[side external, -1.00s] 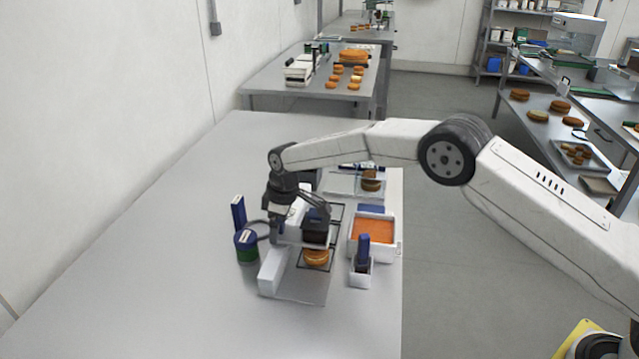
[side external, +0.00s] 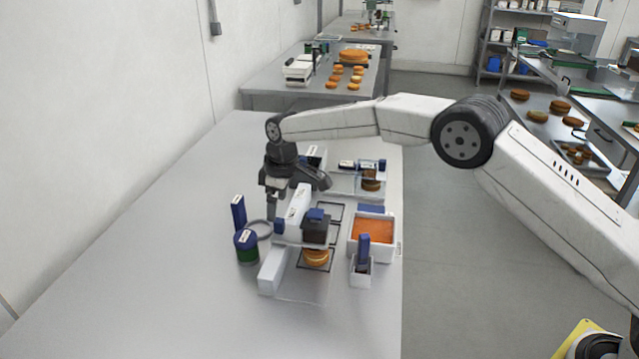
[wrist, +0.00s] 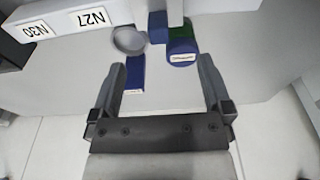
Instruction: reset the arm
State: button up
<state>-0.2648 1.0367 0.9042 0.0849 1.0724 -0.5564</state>
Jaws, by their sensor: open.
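My gripper (side external: 272,205) hangs above the table (side external: 170,260), left of and behind the white station. Its jaws are open and empty. A dark block with a blue top (side external: 316,229) sits at the station, above a golden round (side external: 316,258). The gripper is apart from both.
Close to the gripper are a blue-green can (side external: 246,246), an upright blue box (side external: 239,212) and a grey ring. To the right stand an orange-filled white tray (side external: 372,231) and a small white holder (side external: 361,272) with a blue-topped tool. The table's left side is clear.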

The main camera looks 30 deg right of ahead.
jog(key=shift+d+r, duration=0.1)
jog(key=shift+r, duration=0.15)
